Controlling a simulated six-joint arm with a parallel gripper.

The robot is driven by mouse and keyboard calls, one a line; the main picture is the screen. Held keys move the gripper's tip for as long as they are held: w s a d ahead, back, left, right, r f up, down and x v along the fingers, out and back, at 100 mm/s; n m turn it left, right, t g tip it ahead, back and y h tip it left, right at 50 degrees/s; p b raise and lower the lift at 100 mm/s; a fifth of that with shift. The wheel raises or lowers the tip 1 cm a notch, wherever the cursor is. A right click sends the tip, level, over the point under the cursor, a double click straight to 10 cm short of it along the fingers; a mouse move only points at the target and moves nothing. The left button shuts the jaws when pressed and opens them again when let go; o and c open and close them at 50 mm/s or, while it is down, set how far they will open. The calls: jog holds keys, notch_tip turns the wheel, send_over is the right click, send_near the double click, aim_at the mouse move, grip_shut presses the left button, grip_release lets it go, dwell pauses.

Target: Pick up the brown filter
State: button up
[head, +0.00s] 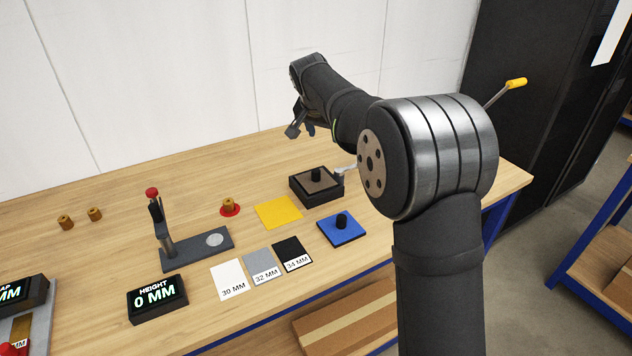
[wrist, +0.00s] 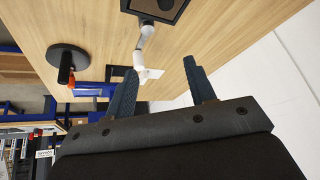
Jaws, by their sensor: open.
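No part is labelled as a filter. Two small brown cylinders, one (head: 65,222) and another (head: 95,214), stand on the bench at the left in the head view. A third brown cylinder (head: 228,203) sits on a red disc (head: 230,212) near the middle. A black box with a brownish top (head: 316,181) and a black knob stands right of them; part of a similar box shows at the top of the wrist view (wrist: 155,10). My gripper (head: 301,132) is open and empty above the back of the bench, apart from all of these. Its two fingers show in the wrist view (wrist: 160,68).
A height gauge stand (head: 197,250) with a red knob and a "0 MM" display (head: 158,300) stand at front left. A yellow mat (head: 278,212), blue plate with black knob (head: 341,230) and labelled cards (head: 262,267) lie mid-bench. A black cabinet (head: 540,90) stands right.

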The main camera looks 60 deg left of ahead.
jog(key=s+n, duration=0.1)
jog(key=s, duration=0.3)
send_near(316, 170)
jog(key=shift+g+h, duration=0.3)
jog(key=shift+g, duration=0.1)
jog(key=x, duration=0.2)
jog(key=w+x, duration=0.1)
jog(key=x, duration=0.2)
jog(key=shift+a+r, duration=0.15)
jog(key=shift+r, duration=0.1)
jog(key=shift+s+x, duration=0.1)
jog(key=shift+x, duration=1.25)
jog(key=shift+s+x, duration=0.15)
jog(key=shift+x, duration=1.2)
jog(key=shift+c, duration=0.4)
jog(key=c, duration=1)
